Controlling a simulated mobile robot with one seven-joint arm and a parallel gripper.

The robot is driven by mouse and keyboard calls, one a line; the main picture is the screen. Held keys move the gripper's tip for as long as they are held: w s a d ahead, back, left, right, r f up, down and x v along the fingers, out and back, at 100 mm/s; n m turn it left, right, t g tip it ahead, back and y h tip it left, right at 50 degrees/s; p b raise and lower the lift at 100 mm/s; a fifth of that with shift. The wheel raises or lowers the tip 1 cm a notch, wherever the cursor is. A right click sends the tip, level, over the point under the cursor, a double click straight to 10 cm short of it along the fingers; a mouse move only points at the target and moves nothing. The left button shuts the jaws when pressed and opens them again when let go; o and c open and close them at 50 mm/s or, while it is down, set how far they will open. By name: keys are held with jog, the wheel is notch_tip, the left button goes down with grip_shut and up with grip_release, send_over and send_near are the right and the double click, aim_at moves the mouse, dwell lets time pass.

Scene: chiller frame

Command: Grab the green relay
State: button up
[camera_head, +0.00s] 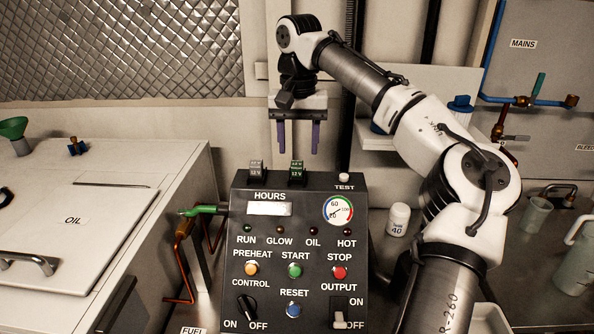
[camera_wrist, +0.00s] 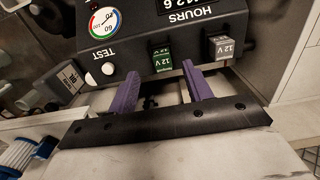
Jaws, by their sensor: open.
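My gripper (camera_head: 299,151) has purple fingers pointing down, open and empty, above and behind the green relay in the head view. In the wrist view my gripper (camera_wrist: 160,78) shows its two fingers apart, with nothing between them. I cannot tell whether a finger touches the box.
The control box (camera_head: 222,265) has a gauge, lamps, buttons and switches. A white TEST button (camera_head: 344,178) stands up right of the green relay. A white cabinet marked OIL (camera_head: 85,215) is at the left. A white bottle (camera_head: 398,219) stands right of the box.

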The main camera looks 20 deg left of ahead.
aim_at(297, 163)
jog(key=shift+w+a+f+p, duration=0.15)
jog(key=shift+f+p, duration=0.4)
jog(key=shift+f, duration=0.8)
jog(key=shift+w+a+f+p, duration=0.15)
jog(key=shift+f+p, duration=0.4)
jog(key=shift+f, duration=0.8)
jog(key=c, duration=1.1)
